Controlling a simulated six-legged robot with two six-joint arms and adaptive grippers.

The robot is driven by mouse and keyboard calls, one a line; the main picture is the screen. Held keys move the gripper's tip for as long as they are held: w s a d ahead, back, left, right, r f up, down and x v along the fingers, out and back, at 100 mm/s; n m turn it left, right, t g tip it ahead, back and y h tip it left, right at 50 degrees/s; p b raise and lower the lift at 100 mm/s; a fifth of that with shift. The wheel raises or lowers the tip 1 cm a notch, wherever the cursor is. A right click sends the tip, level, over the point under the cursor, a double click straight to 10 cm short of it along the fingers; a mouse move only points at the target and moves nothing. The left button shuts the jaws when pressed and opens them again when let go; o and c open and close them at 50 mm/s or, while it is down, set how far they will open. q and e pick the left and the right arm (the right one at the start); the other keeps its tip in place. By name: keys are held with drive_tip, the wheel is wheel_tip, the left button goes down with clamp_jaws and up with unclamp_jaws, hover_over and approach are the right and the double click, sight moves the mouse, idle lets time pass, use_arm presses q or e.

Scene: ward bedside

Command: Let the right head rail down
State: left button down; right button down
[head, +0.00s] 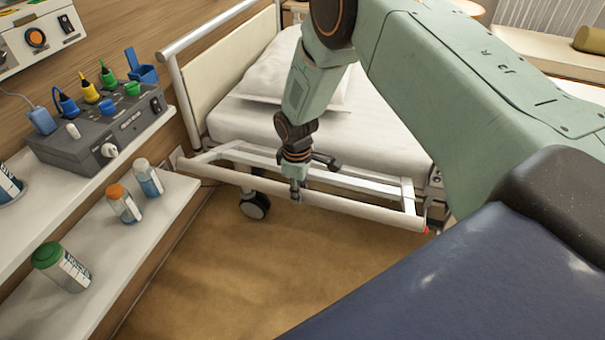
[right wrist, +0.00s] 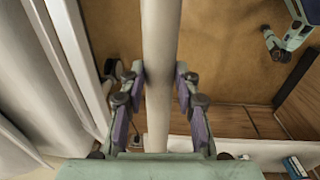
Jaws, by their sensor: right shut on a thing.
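The right head rail (head: 355,207) is a white frame along the near side of the bed. Its long round bar lies outward from the bed, lower than the mattress top. My right gripper (head: 296,188) is shut on this bar near its middle, reaching down from above. In the right wrist view the pale bar (right wrist: 158,65) runs between the two purple-padded fingers of my right gripper (right wrist: 159,85). My left gripper (right wrist: 276,45) shows small at the upper right of the right wrist view, away from the rail; its jaw opening is unclear. It is not in the head view.
The bed (head: 375,130) has a white mattress and pillow. A shelf unit (head: 130,235) with bottles and a grey device (head: 100,130) stands at left. A caster (head: 254,206) sits under the rail. The brown floor (head: 240,275) in front is clear.

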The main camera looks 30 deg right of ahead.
drive_tip(key=s+a+f+b, duration=0.2)
drive_tip(key=f+b, duration=0.2)
drive_tip(key=f, duration=0.5)
drive_tip(key=s+a+f+b, duration=0.1)
drive_tip(key=f+b, duration=0.4)
drive_tip(key=f, duration=0.5)
drive_tip(key=shift+s+a, duration=0.35)
drive_tip(key=shift+s, duration=0.05)
drive_tip(key=c, duration=2.1)
unclamp_jaws()
drive_tip(key=shift+w+a+r, duration=0.1)
drive_tip(key=shift+r, duration=0.4)
drive_tip(key=shift+o, duration=1)
drive_tip(key=shift+w+r, duration=0.1)
drive_tip(key=shift+r, duration=0.15)
drive_tip(key=o, duration=0.4)
drive_tip(key=shift+d+f, duration=0.1)
drive_tip(key=shift+d, duration=0.1)
drive_tip(key=o, duration=0.5)
drive_tip(key=shift+w+a, duration=0.15)
